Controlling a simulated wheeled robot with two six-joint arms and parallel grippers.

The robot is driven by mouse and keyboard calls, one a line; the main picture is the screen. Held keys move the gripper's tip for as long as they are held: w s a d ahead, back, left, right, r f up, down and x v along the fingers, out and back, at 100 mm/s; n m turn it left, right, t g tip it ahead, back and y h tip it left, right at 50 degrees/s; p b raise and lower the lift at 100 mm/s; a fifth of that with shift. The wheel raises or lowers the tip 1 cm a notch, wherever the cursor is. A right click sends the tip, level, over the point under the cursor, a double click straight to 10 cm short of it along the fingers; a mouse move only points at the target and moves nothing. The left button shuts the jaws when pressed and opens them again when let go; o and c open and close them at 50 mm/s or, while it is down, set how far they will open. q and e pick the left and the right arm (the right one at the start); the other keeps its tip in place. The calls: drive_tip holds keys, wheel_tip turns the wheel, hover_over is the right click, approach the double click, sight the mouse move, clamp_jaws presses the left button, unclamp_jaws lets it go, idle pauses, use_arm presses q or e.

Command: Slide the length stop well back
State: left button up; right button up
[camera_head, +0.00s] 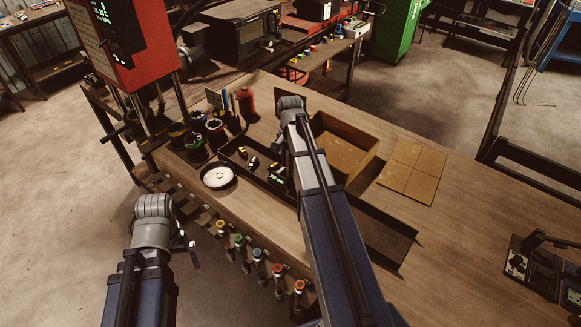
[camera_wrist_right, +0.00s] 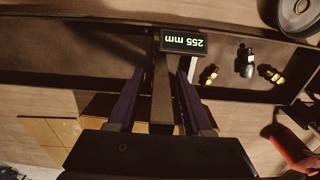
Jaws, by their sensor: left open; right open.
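The length stop shows its small display (camera_wrist_right: 184,42), reading 255 mm upside down, in the right wrist view. In the head view the display (camera_head: 277,177) sits in the long dark trough (camera_head: 385,235), just left of my right arm. My right gripper (camera_wrist_right: 160,80) is open, its two blue fingers on either side of a dark upright bar below the display. I cannot tell whether they touch it. The head view hides these fingers behind the arm. My left gripper (camera_head: 194,256) is open, low at the left by the bench's front edge, mostly hidden by its wrist.
Several small fittings (camera_wrist_right: 245,62) lie in the trough beside the display. A red machine (camera_head: 125,45) stands at the left. Colour-topped tools (camera_head: 257,256) line the bench front.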

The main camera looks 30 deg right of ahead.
clamp_jaws()
idle(0.3)
idle(1.1)
